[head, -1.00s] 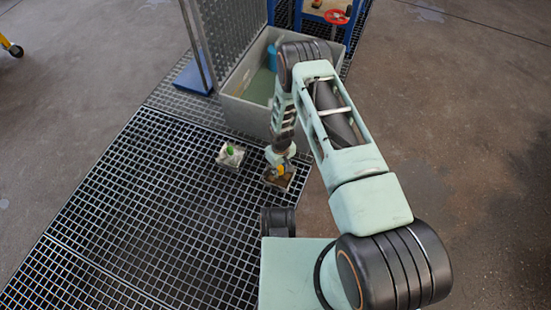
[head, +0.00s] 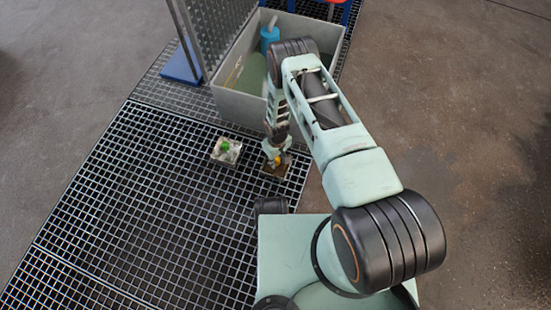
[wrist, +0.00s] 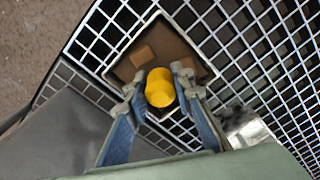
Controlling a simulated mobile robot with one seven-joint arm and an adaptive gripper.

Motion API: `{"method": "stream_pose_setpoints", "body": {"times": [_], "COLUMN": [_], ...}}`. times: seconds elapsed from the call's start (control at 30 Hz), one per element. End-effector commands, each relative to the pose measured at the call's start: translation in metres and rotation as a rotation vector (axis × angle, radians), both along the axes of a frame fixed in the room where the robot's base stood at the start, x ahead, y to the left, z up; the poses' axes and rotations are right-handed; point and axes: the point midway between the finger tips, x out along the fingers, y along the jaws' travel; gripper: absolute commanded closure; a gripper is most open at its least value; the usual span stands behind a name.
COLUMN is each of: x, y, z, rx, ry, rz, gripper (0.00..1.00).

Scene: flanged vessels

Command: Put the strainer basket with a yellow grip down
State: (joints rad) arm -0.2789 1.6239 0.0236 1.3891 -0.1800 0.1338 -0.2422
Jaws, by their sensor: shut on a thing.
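The strainer basket (wrist: 128,66) is a square, brown-walled box with a yellow grip (wrist: 160,82) standing up inside it. My gripper (wrist: 161,92) is shut on the yellow grip, one finger on each side. In the head view my gripper (head: 276,154) points down over the basket (head: 272,171), at the right edge of the grating. The frames do not show clearly whether the basket's underside touches the grating. My fingers and wrist hide part of the basket in the head view.
A second basket with a green grip (head: 225,147) stands on the grating (head: 160,200), left of my gripper. A grey tub (head: 240,104) with greenish liquid and a blue object (head: 269,38) is behind. A perforated panel (head: 218,35) rises at its left. Grating in front is clear.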

Motion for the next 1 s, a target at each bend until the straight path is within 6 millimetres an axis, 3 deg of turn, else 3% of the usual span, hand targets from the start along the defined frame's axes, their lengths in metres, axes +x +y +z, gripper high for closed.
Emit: {"method": "stream_pose_setpoints", "body": {"times": [0.03, 0.4, 0.43, 0.57, 0.87, 1.0], "x": [0.000, 0.000, -0.001, 0.000, 0.000, 0.001], "y": [0.000, 0.000, 0.000, 0.000, 0.000, 0.000], "z": [-0.007, -0.008, -0.009, -0.008, -0.008, 0.005], "rx": [0.001, 0.001, 0.001, 0.001, 0.001, 0.002], "ry": [-0.003, -0.003, -0.002, -0.003, -0.003, -0.005], "rz": [0.000, 0.000, 0.000, 0.000, 0.000, 0.001], "gripper": [1.00, 1.00, 0.77, 0.62, 0.60, 0.60]}}
